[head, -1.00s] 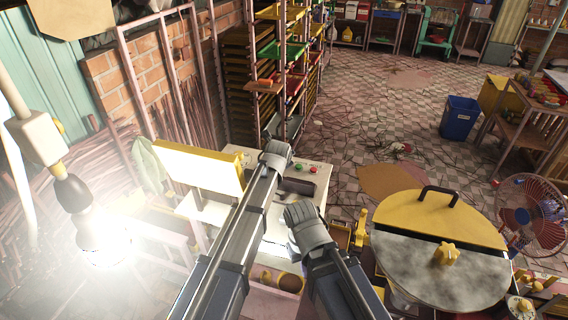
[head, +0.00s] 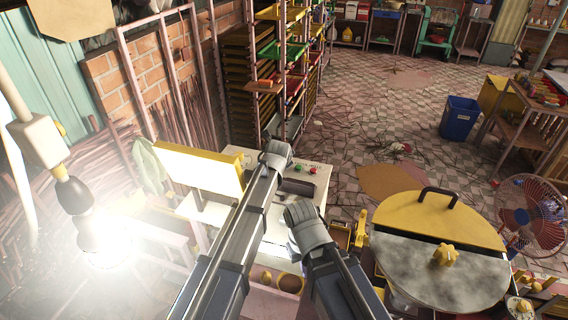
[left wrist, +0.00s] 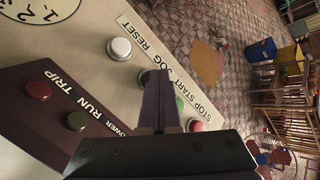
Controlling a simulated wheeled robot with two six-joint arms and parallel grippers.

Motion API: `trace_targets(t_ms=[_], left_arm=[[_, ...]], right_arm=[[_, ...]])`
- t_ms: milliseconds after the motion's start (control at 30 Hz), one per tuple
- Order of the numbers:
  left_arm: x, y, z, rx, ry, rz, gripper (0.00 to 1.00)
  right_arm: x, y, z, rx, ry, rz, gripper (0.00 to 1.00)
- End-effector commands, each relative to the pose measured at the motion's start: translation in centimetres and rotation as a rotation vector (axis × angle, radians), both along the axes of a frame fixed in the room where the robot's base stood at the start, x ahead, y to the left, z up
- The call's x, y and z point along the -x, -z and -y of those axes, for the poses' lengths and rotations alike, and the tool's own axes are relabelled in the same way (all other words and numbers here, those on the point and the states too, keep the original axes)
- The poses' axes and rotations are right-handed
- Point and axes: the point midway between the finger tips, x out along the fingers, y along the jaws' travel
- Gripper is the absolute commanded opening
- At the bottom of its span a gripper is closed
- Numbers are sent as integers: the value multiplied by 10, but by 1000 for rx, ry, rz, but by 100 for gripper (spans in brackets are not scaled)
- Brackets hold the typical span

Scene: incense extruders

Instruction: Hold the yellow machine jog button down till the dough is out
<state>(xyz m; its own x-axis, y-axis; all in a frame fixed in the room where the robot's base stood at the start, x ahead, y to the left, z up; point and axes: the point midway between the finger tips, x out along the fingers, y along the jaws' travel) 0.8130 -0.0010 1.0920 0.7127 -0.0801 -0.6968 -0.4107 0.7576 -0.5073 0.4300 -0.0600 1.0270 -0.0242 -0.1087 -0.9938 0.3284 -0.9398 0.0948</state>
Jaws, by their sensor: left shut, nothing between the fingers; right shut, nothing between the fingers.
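The machine's pale control panel (head: 312,187) stands in front of me in the head view. In the left wrist view it carries a button row labelled RESET, JOG, START and STOP. The jog button (left wrist: 145,76) is mostly hidden behind my left gripper (left wrist: 158,76), which is shut and empty with its tips over it. I cannot tell how far the button is pressed. Near it are the white reset button (left wrist: 119,48), green start button (left wrist: 180,103) and red stop button (left wrist: 196,125). My right gripper (head: 297,187) is shut and empty, apparently over the panel. No dough is clearly visible.
A dark strip with a red lamp (left wrist: 38,90) and a green lamp (left wrist: 76,121) lies beside the buttons. A yellow-framed board (head: 200,168) stands left of the panel. A round yellow-lidded drum (head: 440,215) and a fan (head: 531,214) are at the right. Open tiled floor lies beyond.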

Motion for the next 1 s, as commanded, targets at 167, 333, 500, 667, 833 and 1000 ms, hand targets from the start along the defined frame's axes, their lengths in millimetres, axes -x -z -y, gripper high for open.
trace_targets(t_ms=[167, 333, 500, 667, 833, 1000], left_arm=[[0, -13, 0, 0, 0, 0, 0], [0, -15, 0, 0, 0, 0, 0], [0, -14, 0, 0, 0, 0, 0], [0, -17, 0, 0, 0, 0, 0], [0, -31, 0, 0, 0, 0, 0], [0, -48, 0, 0, 0, 0, 0]], right_arm=[[0, -13, 0, 0, 0, 0, 0], [0, -15, 0, 0, 0, 0, 0], [0, -14, 0, 0, 0, 0, 0], [0, -17, 0, 0, 0, 0, 0], [0, -31, 0, 0, 0, 0, 0], [0, -48, 0, 0, 0, 0, 0]])
